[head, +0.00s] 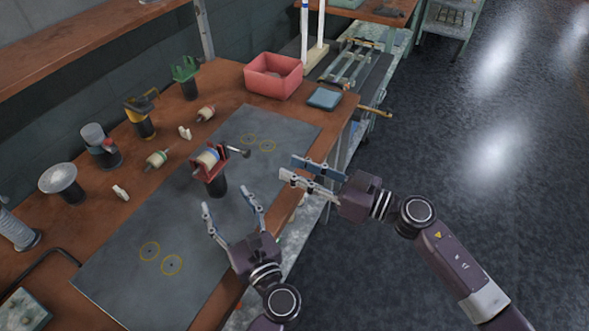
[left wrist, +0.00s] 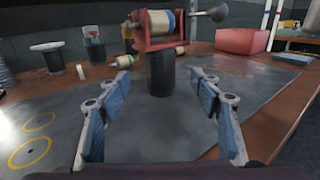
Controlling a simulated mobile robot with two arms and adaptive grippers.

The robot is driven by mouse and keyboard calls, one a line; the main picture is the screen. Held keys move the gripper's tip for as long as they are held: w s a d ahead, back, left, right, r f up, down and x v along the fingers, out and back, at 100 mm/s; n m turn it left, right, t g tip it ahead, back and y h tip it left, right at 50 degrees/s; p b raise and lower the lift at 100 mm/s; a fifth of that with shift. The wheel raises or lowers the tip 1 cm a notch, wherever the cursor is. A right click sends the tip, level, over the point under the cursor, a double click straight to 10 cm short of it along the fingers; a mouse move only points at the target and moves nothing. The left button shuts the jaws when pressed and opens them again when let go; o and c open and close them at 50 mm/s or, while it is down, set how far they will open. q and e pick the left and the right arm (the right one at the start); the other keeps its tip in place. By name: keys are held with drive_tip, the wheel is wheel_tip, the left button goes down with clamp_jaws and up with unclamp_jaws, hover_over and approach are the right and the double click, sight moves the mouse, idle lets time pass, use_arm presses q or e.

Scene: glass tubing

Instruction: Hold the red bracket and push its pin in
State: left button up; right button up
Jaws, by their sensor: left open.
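The red bracket (head: 211,176) stands on a short black post on the grey mat, holding a cream-and-blue spool (head: 207,158).
A red bin (head: 274,76) and a blue box (head: 324,98) stand at the bench's far right. Coloured holders on black posts, a grey disc stand (head: 63,182) and small spools line the back. The mat (head: 125,283) has yellow circles and clear room in front.

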sight(217, 184)
use_arm(q)
drive_tip(key=shift+w+a, duration=0.15)
drive_tip(key=shift+w, duration=0.1)
drive_tip(key=x, duration=0.7)
drive_tip(key=shift+w+a, duration=0.1)
drive_tip(key=shift+w, duration=0.05)
use_arm(e)
drive_tip(key=shift+s+a+r, duration=0.35)
drive_tip(key=shift+s+r, duration=0.1)
use_arm(q)
drive_tip(key=shift+c, duration=0.6)
